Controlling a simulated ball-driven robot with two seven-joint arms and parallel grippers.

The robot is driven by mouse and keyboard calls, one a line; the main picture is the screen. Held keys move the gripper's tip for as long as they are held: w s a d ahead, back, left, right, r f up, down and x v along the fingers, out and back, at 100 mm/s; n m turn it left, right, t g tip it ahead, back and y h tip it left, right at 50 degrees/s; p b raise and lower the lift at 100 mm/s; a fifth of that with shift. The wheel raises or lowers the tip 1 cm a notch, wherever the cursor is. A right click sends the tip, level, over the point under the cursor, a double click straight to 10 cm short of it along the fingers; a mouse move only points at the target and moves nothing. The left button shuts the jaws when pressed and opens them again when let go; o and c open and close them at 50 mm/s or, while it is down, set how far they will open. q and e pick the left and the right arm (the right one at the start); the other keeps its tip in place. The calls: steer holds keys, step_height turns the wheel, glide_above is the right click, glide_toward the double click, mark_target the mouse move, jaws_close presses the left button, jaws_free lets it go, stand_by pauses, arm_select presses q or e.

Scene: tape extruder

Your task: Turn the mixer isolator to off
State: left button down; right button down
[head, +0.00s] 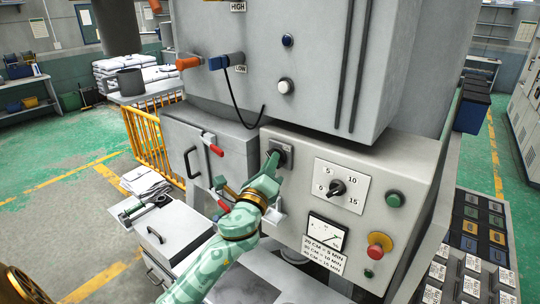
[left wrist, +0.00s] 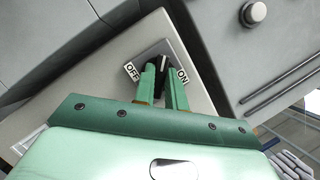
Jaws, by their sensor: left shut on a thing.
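The mixer isolator (head: 284,147) is a black rotary knob on a small grey plate, at the upper left of the light grey control panel. In the left wrist view the isolator (left wrist: 163,62) has an OFF label on its left and an ON label on its right. My green left gripper (head: 273,163) reaches it from below and is shut on the knob. In the left wrist view both fingers of the left gripper (left wrist: 164,84) flank the knob and hide part of it. A pale mark on the knob lies between the two labels. My right gripper is not in view.
The panel (head: 300,205) also carries a timer dial (head: 337,188), a green button (head: 394,199), a gauge (head: 325,232) and a red stop button (head: 379,244). Red-handled levers (head: 216,149) stand left of the isolator. A black cable (head: 235,100) hangs above.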

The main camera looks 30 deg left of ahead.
arm_select(q)
steer(key=shift+r+n+g+y+p, duration=0.15)
steer(key=shift+n+g+p, duration=0.4)
steer(key=shift+n+p, duration=1.05)
steer(key=shift+f+n+g+y+p, duration=0.1)
steer(key=shift+n+g+y+p, duration=0.35)
steer(key=shift+n+p, duration=1.2)
steer(key=shift+r+n+g+p, duration=0.1)
steer(key=shift+n+g+p, duration=0.6)
steer(key=shift+n+p, duration=0.9)
steer(key=c, duration=1.4)
jaws_free()
steer(key=shift+c, duration=0.2)
steer(key=b+v, duration=0.3)
steer(key=v, duration=1.3)
steer(key=shift+s+b, duration=0.2)
steer(key=shift+b, duration=0.1)
